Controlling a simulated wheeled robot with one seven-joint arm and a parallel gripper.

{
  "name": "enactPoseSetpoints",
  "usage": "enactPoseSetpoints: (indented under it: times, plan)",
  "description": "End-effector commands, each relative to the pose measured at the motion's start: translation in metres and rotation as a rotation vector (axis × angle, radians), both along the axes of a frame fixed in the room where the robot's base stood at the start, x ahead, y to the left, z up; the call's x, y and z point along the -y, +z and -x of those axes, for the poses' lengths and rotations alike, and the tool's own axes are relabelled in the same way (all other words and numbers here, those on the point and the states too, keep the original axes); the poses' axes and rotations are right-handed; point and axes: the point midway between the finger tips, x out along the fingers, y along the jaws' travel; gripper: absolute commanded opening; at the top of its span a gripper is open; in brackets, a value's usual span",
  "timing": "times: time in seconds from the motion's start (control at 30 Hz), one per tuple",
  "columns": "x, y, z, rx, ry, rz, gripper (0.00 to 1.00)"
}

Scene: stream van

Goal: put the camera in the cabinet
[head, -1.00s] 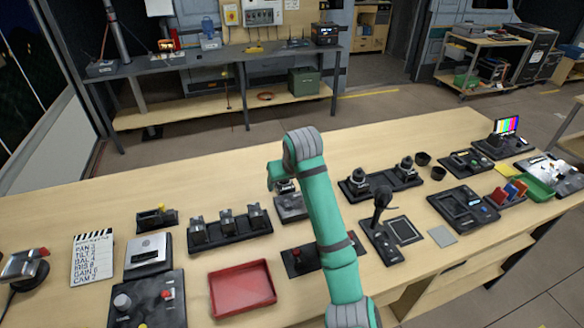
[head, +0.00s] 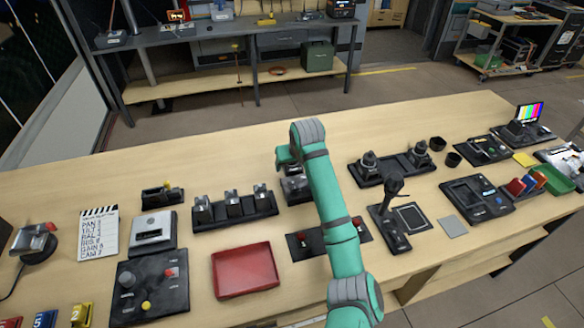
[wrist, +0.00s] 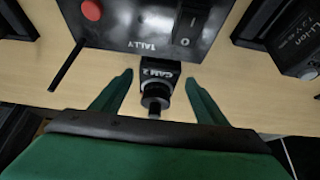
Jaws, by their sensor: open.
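In the wrist view a small black camera (wrist: 158,84) labelled CAM 2, with a round lens, lies between the two green fingers of my gripper (wrist: 158,95). The fingers are open, with a gap on each side of it. The camera sits against the edge of a dark panel (wrist: 130,28) marked TALLY, with a red button and a rocker switch. In the head view my gripper (head: 286,158) is over the middle of the table, above a grey device (head: 297,190); I cannot make out the camera there. I cannot clearly identify the cabinet.
A red tray (head: 245,271) and a row of black holders (head: 235,208) stand left of my arm. A microphone stand (head: 391,215) and a black two-knob unit (head: 392,168) stand to the right. The table's far strip is clear. A workbench (head: 220,40) is behind.

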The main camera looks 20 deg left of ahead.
Motion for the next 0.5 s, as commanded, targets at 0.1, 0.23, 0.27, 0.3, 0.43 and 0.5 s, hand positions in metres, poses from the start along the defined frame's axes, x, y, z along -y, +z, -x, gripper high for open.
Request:
enactPoseSetpoints:
  times: [0.1,0.23,0.27,0.3,0.43,0.5]
  plan:
    - [-0.003,-0.013,-0.007,-0.001,-0.002,0.000,0.67]
    - [-0.005,-0.019,-0.010,0.000,-0.002,0.000,0.67]
    - [-0.005,-0.019,-0.010,0.000,-0.002,0.000,0.67]
    - [-0.005,-0.020,-0.010,0.001,-0.001,0.000,0.67]
    - [-0.006,-0.019,-0.010,0.001,-0.001,-0.001,0.67]
    - [-0.006,-0.019,-0.010,0.001,0.000,-0.001,0.55]
